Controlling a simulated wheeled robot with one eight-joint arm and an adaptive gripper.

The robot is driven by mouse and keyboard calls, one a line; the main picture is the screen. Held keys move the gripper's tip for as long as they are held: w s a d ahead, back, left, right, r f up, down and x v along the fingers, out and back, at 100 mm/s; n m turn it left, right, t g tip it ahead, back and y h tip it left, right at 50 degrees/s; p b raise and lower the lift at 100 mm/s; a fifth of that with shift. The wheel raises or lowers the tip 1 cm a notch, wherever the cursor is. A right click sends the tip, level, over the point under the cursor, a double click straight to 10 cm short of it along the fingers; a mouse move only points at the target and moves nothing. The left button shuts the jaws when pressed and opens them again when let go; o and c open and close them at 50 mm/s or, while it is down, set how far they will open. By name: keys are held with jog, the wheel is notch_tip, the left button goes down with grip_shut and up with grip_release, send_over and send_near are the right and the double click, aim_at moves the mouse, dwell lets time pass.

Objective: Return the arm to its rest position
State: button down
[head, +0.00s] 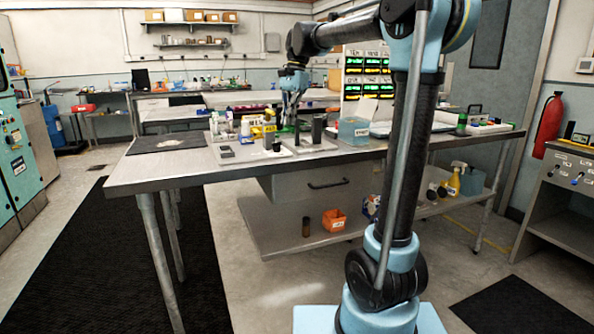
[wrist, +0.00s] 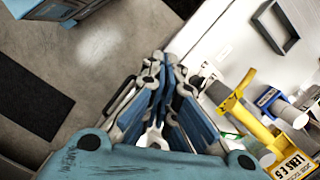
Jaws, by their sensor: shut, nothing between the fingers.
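My arm rises at the right of the head view and bends over the workbench (head: 180,172) to the left. My gripper (head: 288,122) points down above the items on the bench, shut and empty. In the wrist view my gripper (wrist: 164,68) shows its fingers together with nothing between them. A yellow-framed holder with a yellow label (wrist: 292,166) is to the right of the fingers there. A light board with a dark square frame (wrist: 276,26) is at the upper right.
Bottles and small items crowd the bench around my gripper, with a dark upright block (head: 317,130) close to its right. A blue bin (head: 353,131) stands further right. The bench's left end holds a grey mat (head: 168,142). An orange bin (head: 334,220) sits on the lower shelf.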

jog(key=s+d+f+n+t, duration=0.2)
jog(key=s+d+f+n, duration=0.2)
jog(key=s+d+f, duration=0.9)
jog(key=s+d+f+n+t, duration=0.1)
jog(key=s+d+f+n, duration=0.1)
jog(key=s+d+f, duration=0.2)
jog(key=s+d+f+n+t+h, duration=0.1)
jog(key=s+d+f, duration=0.3)
jog(key=s+f, duration=0.7)
notch_tip(320, 180, down, 3)
jog(key=shift+d+r+n+h, duration=0.15)
jog(key=shift+d+n+h, duration=0.2)
jog(key=shift+n, duration=0.35)
